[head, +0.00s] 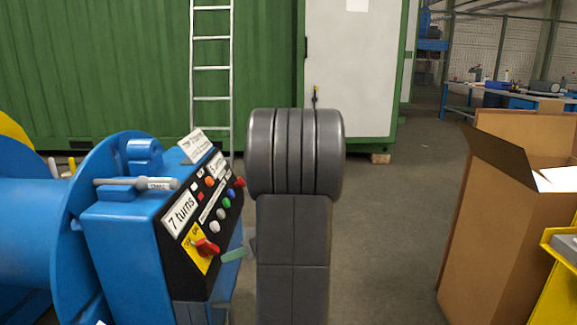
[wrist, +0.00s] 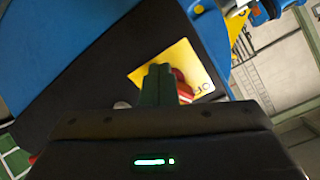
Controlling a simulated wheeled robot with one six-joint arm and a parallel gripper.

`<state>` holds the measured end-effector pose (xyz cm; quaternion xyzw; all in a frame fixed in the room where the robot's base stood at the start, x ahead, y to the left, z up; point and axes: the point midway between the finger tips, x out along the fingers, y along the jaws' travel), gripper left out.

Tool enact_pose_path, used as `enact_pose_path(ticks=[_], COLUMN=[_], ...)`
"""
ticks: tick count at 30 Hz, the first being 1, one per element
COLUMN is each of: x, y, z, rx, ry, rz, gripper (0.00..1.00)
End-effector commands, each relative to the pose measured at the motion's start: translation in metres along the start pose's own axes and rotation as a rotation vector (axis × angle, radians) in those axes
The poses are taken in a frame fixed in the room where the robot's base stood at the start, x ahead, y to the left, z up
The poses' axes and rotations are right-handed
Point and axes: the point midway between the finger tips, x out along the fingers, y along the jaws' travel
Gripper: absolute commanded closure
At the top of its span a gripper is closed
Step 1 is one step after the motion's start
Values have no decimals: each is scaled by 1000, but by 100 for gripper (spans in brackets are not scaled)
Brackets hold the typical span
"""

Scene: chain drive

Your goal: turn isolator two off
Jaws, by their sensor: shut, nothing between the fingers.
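A red rotary handle (head: 207,247) sits on a yellow plate (head: 192,256) low on the black sloping panel of a blue cabinet; I cannot read a number marking it as isolator two.
Several coloured buttons and a "7 turns" label (head: 180,213) sit above the handle. A grey tool (head: 135,184) lies on the cabinet (head: 120,240). A blue drum stands left. An open cardboard box (head: 500,220) stands right. The floor between is clear.

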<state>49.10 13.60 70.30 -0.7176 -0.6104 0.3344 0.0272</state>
Motion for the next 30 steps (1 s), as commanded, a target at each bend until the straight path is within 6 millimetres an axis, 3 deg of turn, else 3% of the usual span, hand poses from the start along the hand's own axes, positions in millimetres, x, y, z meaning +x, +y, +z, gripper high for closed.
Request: enact_pose_path(ticks=[6, 12, 23, 30], x=[-28, -42, -43, -38], y=[0, 0, -1, -6], z=[-1, 0, 1, 17], rx=[0, 0, 5, 81], ry=[1, 0, -4, -52], rz=[2, 0, 1, 29], gripper=[100, 100, 100, 100])
